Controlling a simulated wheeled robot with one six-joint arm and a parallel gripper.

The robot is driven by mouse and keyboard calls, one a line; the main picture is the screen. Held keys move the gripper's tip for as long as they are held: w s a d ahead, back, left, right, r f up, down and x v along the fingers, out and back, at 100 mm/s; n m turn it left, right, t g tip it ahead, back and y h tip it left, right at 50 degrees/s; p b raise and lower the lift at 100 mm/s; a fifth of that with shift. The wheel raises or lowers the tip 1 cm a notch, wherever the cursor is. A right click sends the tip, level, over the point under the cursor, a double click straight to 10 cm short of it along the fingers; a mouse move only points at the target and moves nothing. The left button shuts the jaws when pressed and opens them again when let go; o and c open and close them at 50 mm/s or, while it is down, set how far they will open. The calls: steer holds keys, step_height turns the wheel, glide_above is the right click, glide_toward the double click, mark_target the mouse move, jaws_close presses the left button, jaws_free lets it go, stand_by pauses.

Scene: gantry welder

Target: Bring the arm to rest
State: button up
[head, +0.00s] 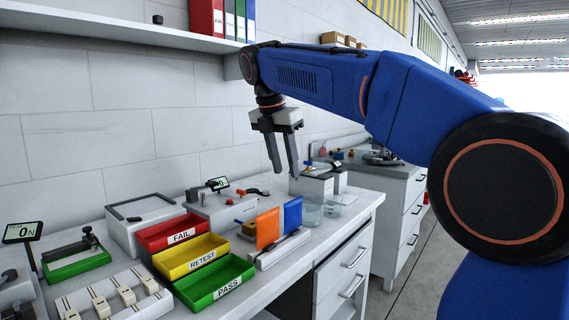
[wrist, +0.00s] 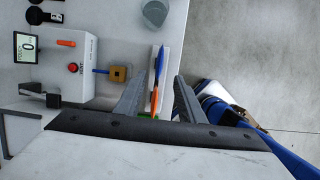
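My blue arm (head: 310,75) reaches across the upper part of the head view, its end bent down over the bench. My gripper (head: 286,172) hangs in the air above the bench, pointing down. In the wrist view my gripper (wrist: 159,80) has its two fingers apart, with nothing held between them. An orange panel (head: 268,228) and a blue panel (head: 292,212) stand upright in a holder below. In the wrist view the blue panel (wrist: 159,62) shows beyond the gap between the fingers.
Red FAIL (head: 172,232), yellow RETEST (head: 190,254) and green PASS (head: 215,282) trays sit on the bench. A grey box with a red button (wrist: 75,67) is nearby. A shelf with binders (head: 205,18) is above. Floor (head: 415,250) is open at right.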

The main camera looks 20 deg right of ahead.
steer(key=shift+r, duration=0.25)
steer(key=s+d+f+m+t+y, duration=0.1)
steer(key=s+d+f+m, duration=0.3)
steer(key=s+f+m, duration=0.3)
steer(key=s+d+f+m+y, duration=0.1)
steer(key=s+d+f+m, duration=0.35)
steer(key=s, duration=0.35)
steer(key=s+d+f+m+t, duration=0.1)
steer(key=s+f+m, duration=0.6)
steer(key=f, duration=0.3)
steer(key=s+f+m, duration=0.6)
steer(key=s+f, duration=0.3)
steer(key=f, duration=0.2)
steer(key=shift+d+m+t+y, duration=0.35)
steer(key=shift+t+y, duration=0.05)
steer(key=shift+s, duration=0.1)
